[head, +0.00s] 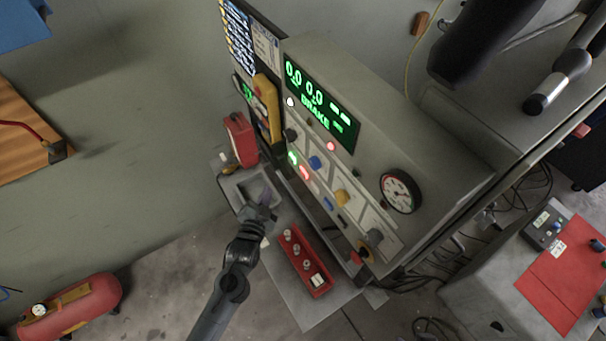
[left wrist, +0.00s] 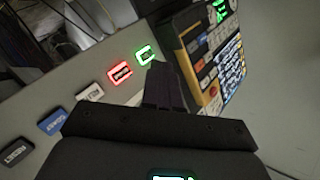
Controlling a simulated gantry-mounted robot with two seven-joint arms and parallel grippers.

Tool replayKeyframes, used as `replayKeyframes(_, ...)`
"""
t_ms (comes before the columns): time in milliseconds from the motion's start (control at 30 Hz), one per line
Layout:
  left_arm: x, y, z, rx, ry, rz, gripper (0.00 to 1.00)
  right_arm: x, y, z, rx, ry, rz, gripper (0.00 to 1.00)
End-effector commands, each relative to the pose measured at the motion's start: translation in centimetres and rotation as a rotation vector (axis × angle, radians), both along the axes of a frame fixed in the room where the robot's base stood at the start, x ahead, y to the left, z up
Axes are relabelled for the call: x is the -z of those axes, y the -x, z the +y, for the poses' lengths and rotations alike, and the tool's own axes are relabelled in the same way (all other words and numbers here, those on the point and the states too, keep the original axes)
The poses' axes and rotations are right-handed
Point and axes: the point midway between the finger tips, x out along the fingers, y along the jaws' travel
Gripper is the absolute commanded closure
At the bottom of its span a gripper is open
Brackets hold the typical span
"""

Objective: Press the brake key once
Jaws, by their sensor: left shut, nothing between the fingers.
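The grey control console (head: 330,75) carries a black display with green digits and the word BRAKE. Below it is a row of keys: a lit green key (head: 293,158), a lit red key (head: 305,173), then white and blue ones. The left wrist view shows the green key (left wrist: 144,55), red key (left wrist: 119,72), white key (left wrist: 90,92) and blue key (left wrist: 52,122). Their labels are too small to read, so I cannot tell which is the brake key. My left gripper (head: 264,203) is shut and empty, in front of the console and below the keys; its fingertips (left wrist: 162,75) appear close to the green key.
A yellow handheld pendant (head: 267,100) hangs at the console's left. Knobs and a gauge (head: 400,192) sit on the panel. A red tray (head: 304,262) with small parts lies on the shelf below. A red box (head: 240,140) stands beside it.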

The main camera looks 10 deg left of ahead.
Motion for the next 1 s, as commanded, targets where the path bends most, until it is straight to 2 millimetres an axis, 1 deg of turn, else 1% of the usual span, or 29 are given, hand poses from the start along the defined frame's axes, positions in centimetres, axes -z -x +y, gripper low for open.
replayKeyframes(233, 0.0, -0.1, -0.1, 0.0, 0.0, 0.0, 1.0, 0.0, 0.0, 0.0, 0.0, 0.0, -0.001, 0.57)
replayKeyframes(367, 0.2, -0.5, -0.4, 0.0, 0.002, 0.0, 1.0, 0.5, 0.0, 0.0, 0.0, 0.0, -0.001, 0.57)
replayKeyframes(467, 0.2, -1.1, -1.0, 0.0, 0.002, -0.001, 1.0, 1.0, 0.0, 0.0, 0.0, 0.0, -0.001, 0.57)
replayKeyframes(833, 0.3, -4.2, -4.1, 0.001, 0.003, -0.002, 1.0, 3.6, 0.0, 0.0, 0.0, 0.0, -0.001, 0.57)
replayKeyframes(1000, 0.1, -5.4, -5.1, 0.0, 0.001, 0.0, 1.0, 3.8, 0.0, 0.0, 0.0, 0.0, 0.001, 0.57)
